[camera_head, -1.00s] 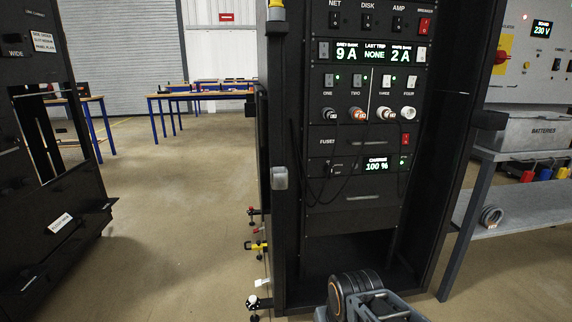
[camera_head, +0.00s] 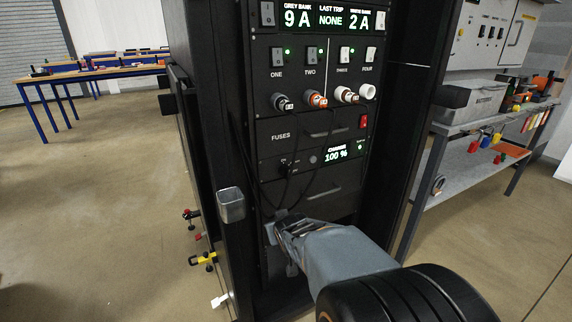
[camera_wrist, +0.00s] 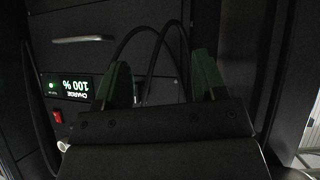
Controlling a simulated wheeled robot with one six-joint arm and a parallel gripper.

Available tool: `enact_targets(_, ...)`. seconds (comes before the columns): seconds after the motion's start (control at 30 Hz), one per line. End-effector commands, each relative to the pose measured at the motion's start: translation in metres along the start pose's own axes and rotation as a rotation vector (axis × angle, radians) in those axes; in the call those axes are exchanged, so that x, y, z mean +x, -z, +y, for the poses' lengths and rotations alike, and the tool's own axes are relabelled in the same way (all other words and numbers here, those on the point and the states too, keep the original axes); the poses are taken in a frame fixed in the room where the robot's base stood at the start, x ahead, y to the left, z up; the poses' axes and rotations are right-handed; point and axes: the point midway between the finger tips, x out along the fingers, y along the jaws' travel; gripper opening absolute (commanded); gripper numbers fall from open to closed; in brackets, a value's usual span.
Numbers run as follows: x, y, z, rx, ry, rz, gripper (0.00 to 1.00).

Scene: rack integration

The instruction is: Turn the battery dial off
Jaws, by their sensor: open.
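No part labelled as the battery dial can be made out. The charge panel (camera_head: 300,158) on the black rack has a display (camera_head: 336,154) reading 100 %, a small round grey part (camera_head: 313,159) and a dark plug or knob (camera_head: 287,167) that I cannot tell apart. My gripper (camera_head: 283,228) is open and low in front of the rack, below the charge panel. In the wrist view my gripper (camera_wrist: 160,78) has its green-sided fingers apart, with black cables passing behind and between them. The display (camera_wrist: 75,91) appears upside down at left there.
Several plugs (camera_head: 316,98) and rocker switches sit higher on the rack (camera_head: 400,110). A red switch (camera_head: 363,121) is by the fuses. Cables hang in front. A grey bracket (camera_head: 231,205) juts from the left post. A bench (camera_head: 415,190) stands right; floor at left is open.

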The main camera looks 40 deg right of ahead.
Motion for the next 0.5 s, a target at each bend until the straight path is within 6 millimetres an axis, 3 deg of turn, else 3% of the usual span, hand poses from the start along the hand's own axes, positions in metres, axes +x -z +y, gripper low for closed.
enact_targets(0.03,0.004,0.014,0.019,0.019,-0.01,0.072,0.64)
enact_targets(0.2,0.009,0.046,0.064,0.04,0.022,0.338,0.64)
enact_targets(0.5,-0.008,0.061,0.098,0.076,0.151,0.612,0.64)
